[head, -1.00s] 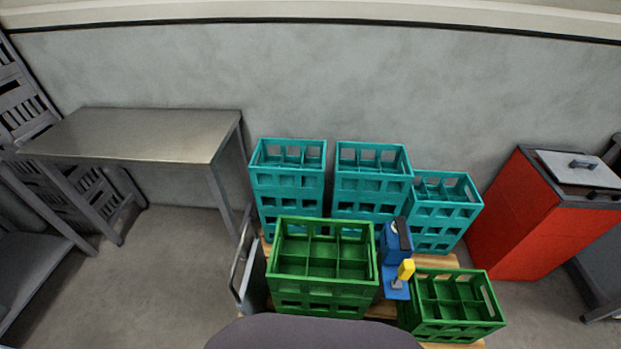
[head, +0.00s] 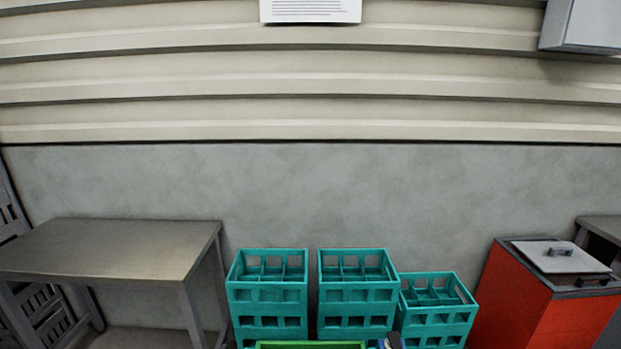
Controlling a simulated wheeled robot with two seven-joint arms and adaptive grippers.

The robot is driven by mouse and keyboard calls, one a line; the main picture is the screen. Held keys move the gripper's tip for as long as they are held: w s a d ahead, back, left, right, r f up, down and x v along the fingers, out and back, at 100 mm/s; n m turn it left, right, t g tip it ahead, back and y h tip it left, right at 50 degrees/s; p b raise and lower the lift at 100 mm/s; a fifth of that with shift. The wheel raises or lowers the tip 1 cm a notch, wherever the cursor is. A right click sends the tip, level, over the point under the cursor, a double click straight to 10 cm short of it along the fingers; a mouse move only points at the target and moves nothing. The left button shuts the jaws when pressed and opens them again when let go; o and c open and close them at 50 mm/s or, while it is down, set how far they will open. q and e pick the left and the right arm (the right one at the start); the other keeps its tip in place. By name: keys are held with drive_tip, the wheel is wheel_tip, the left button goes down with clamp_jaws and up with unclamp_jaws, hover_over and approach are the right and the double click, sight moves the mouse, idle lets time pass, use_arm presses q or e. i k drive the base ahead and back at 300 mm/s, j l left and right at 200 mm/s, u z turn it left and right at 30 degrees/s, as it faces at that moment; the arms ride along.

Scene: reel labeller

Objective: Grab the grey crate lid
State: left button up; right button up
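A light grey lid (head: 570,264) with a dark handle lies on top of a red box (head: 515,300) at the right in the head view. The lid looks slightly off-square on the box, and a dark opening or rim shows along its edges. I cannot tell if this is the crate lid named in the task. Neither of my grippers is in view.
Teal crates (head: 267,295) with compartments stand in the lower middle. A green crate's rim (head: 310,345) shows at the bottom edge. A bare metal table (head: 110,250) stands at the left. A grey box (head: 588,25) hangs on the wall at upper right.

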sight(549, 257)
drive_tip(key=z, duration=1.7)
drive_tip(key=l, duration=0.5)
drive_tip(key=i+l+u, duration=0.1)
drive_tip(key=l, duration=0.4)
drive_tip(key=i+l, duration=0.15)
drive_tip(key=l, duration=0.15)
drive_tip(key=i+l+u, duration=0.1)
drive_tip(key=l, duration=0.2)
drive_tip(key=i+l, duration=0.2)
drive_tip(key=l, duration=0.15)
drive_tip(key=i+l, duration=0.25)
drive_tip(key=i+l+u, duration=0.1)
drive_tip(key=i+l, duration=0.2)
drive_tip(key=l, duration=0.15)
drive_tip(key=i+l, duration=0.25)
drive_tip(key=l, duration=0.15)
drive_tip(key=i+l+u, duration=0.1)
drive_tip(key=i+l, duration=0.15)
drive_tip(key=l, duration=0.1)
